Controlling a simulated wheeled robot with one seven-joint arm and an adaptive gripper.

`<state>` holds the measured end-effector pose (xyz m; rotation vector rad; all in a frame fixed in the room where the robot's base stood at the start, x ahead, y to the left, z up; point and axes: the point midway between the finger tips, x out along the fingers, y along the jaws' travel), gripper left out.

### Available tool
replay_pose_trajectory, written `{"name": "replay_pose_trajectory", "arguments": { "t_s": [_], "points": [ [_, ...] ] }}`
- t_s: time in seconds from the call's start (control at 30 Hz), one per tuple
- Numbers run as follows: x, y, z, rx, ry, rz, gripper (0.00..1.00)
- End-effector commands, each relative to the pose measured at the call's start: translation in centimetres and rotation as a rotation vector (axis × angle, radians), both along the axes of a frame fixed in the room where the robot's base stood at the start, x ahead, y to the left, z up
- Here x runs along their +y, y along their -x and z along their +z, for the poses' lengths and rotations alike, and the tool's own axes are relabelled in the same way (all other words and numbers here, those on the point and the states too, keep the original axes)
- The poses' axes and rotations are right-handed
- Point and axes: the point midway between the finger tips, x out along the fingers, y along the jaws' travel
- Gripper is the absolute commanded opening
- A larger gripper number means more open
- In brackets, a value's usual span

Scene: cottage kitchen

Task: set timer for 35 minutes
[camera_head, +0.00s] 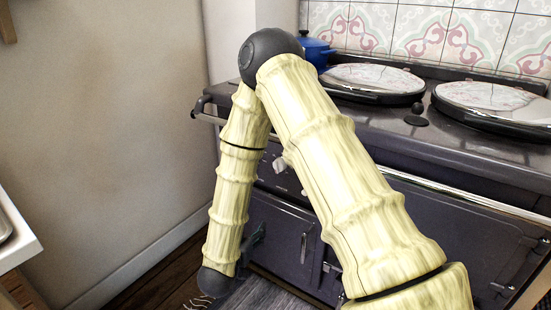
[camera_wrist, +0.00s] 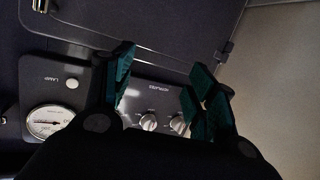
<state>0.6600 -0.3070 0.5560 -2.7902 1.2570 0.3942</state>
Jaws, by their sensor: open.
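A dark control panel on the range cooker shows in the wrist view. Two light knobs, a left knob (camera_wrist: 148,122) and a right knob (camera_wrist: 178,124), sit side by side on it, framed between my fingers. The lettering above them is too small to read, so I cannot tell whether either is the timer. My gripper (camera_wrist: 161,78) is open and empty, with teal finger pads spread apart. The knobs' settings are not legible. In the head view my arm hides part of the panel; a pale knob (camera_head: 281,165) shows between its links.
A round white gauge (camera_wrist: 47,121) and a lamp marker (camera_wrist: 72,84) sit left of the knobs in the wrist view. In the head view, the cooker's front rail (camera_head: 470,197) runs along its front edge. A blue pot (camera_head: 317,52) stands at the back. A bare wall (camera_head: 100,120) is at left.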

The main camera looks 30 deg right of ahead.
Motion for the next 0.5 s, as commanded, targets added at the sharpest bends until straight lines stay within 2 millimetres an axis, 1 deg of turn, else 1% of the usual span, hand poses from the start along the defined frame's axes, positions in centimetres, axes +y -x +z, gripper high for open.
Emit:
{"name": "replay_pose_trajectory", "arguments": {
  "t_s": [0.03, 0.1, 0.2, 0.3, 0.33, 0.4, 0.5],
  "points": [
    [-0.6, -0.6, 4.2, -0.054, 0.036, -0.065, 0.57],
    [-1.3, -0.7, 8.2, -0.105, 0.089, -0.152, 0.57],
    [-1.8, -0.5, 12.3, -0.152, 0.142, -0.246, 0.57],
    [-2.0, -0.2, 14.7, -0.175, 0.173, -0.303, 0.57],
    [-2.1, -0.1, 15.1, -0.178, 0.180, -0.315, 0.57],
    [-2.3, -0.1, 15.6, -0.182, 0.189, -0.329, 0.57],
    [-3.0, -0.3, 15.7, -0.184, 0.190, -0.335, 0.57]
  ]
}}
